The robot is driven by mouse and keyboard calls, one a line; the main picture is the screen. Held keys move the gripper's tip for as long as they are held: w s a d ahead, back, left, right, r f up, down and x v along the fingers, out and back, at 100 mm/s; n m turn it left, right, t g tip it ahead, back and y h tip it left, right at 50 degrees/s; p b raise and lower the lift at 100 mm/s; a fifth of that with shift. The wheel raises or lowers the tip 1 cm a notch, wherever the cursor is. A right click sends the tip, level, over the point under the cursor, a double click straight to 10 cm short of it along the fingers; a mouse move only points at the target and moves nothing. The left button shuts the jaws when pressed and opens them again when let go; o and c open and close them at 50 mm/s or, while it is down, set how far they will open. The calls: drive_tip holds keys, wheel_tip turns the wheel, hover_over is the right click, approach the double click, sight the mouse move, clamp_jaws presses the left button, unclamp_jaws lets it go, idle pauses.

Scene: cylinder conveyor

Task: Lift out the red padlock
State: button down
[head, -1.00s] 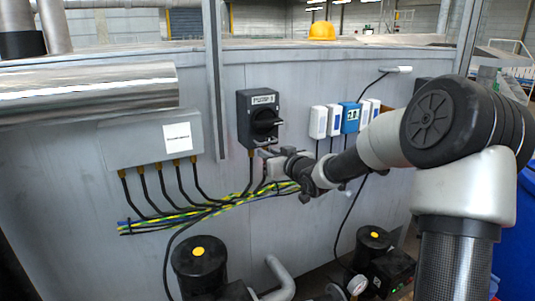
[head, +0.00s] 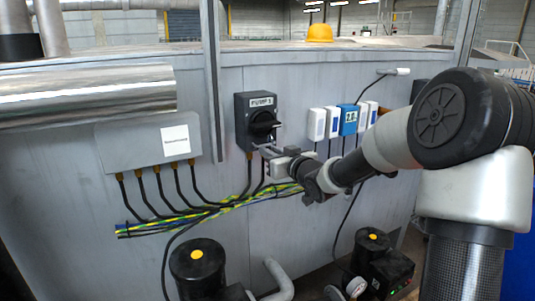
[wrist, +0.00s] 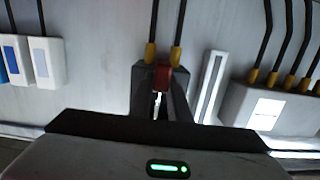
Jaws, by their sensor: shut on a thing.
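The red padlock (wrist: 164,77) shows in the middle of the wrist view, at the edge of the black switch box (wrist: 143,75), with bright metal just below it, probably its shackle. In the head view the switch box (head: 255,112), labelled PUMP 3 or similar, is fixed to the grey wall; the padlock cannot be made out there. My gripper (head: 262,150) reaches to the box's lower right corner, just under its rotary handle. In the wrist view my gripper (wrist: 160,104) is shut on the padlock; its fingertips are dark and hard to separate from the box.
A grey junction box (head: 150,145) with several cables is to the left. White and blue wall units (head: 348,120) are to the right. Striped cables (head: 215,207) run below my gripper. Black pumps (head: 198,268) stand at the bottom. Bare wall lies between.

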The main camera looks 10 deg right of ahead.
drive_tip(key=shift+s+d+r+t, duration=0.15)
drive_tip(key=shift+s+r, duration=0.1)
drive_tip(key=shift+r, duration=0.3)
drive_tip(key=shift+s+r+t, duration=0.1)
drive_tip(key=shift+s+r, duration=0.1)
drive_tip(key=shift+r, duration=0.3)
drive_tip(key=shift+s+d+r+t, duration=0.15)
drive_tip(key=shift+s+r, duration=0.1)
drive_tip(key=shift+r, duration=0.3)
drive_tip(key=shift+s+r, duration=0.25)
drive_tip(key=shift+s, duration=0.4)
drive_tip(key=shift+s+d+f, duration=0.2)
drive_tip(key=shift+s+f, duration=0.05)
drive_tip(key=shift+s, duration=0.25)
drive_tip(key=shift+s+d+f, duration=0.15)
drive_tip(key=shift+s+f, duration=0.1)
drive_tip(key=shift+s, duration=0.25)
